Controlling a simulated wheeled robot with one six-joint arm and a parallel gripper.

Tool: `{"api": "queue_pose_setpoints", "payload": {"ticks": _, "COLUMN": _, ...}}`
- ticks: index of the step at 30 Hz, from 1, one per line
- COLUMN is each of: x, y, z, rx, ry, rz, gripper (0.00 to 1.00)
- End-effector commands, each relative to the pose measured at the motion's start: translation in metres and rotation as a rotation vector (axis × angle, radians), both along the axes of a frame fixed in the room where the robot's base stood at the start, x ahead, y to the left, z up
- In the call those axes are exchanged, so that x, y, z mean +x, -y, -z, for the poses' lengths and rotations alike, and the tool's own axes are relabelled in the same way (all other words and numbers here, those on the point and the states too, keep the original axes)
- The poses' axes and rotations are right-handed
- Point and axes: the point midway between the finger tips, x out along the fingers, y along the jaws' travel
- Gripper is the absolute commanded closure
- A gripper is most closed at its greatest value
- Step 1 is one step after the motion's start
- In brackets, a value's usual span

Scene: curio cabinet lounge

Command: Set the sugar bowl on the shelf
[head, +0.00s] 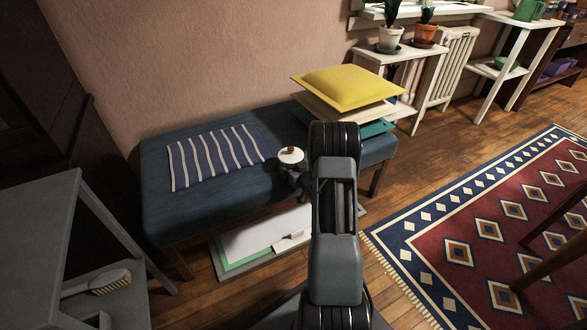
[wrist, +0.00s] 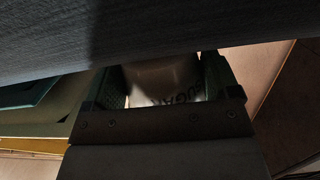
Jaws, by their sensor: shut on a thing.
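Which shelf is meant I cannot tell: a grey shelf unit (head: 40,215) stands at the left front, and white shelf stands (head: 515,40) stand at the back right.
The blue bench (head: 205,205) bears a striped cloth (head: 215,157) and a stack with a yellow cushion (head: 345,88). A brush (head: 98,284) lies on the grey unit's lower shelf. Flat boards (head: 262,238) lie under the bench. A patterned rug (head: 470,225) covers the right floor.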

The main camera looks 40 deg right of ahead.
Motion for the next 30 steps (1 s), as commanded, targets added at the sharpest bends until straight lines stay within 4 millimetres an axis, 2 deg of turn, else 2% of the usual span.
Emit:
{"api": "queue_pose_setpoints", "payload": {"ticks": 6, "x": 0.000, "y": 0.000, "z": 0.002, "rx": -0.001, "ry": 0.002, "rz": 0.000, "gripper": 0.51}}
{"api": "queue_pose_setpoints", "payload": {"ticks": 7, "x": 0.000, "y": 0.000, "z": 0.003, "rx": 0.000, "ry": -0.001, "rz": 0.000, "gripper": 0.17}}
{"api": "queue_pose_setpoints", "payload": {"ticks": 12, "x": 0.000, "y": 0.000, "z": 0.002, "rx": 0.000, "ry": -0.001, "rz": 0.000, "gripper": 0.01}}
{"api": "queue_pose_setpoints", "payload": {"ticks": 22, "x": -0.001, "y": 0.000, "z": -0.003, "rx": 0.000, "ry": -0.001, "rz": 0.001, "gripper": 0.00}}
{"api": "queue_pose_setpoints", "payload": {"ticks": 26, "x": -0.020, "y": -0.001, "z": -0.006, "rx": 0.001, "ry": -0.003, "rz": 0.003, "gripper": 0.00}}
{"api": "queue_pose_setpoints", "payload": {"ticks": 30, "x": -0.047, "y": -0.005, "z": -0.010, "rx": 0.002, "ry": -0.004, "rz": 0.004, "gripper": 0.00}}
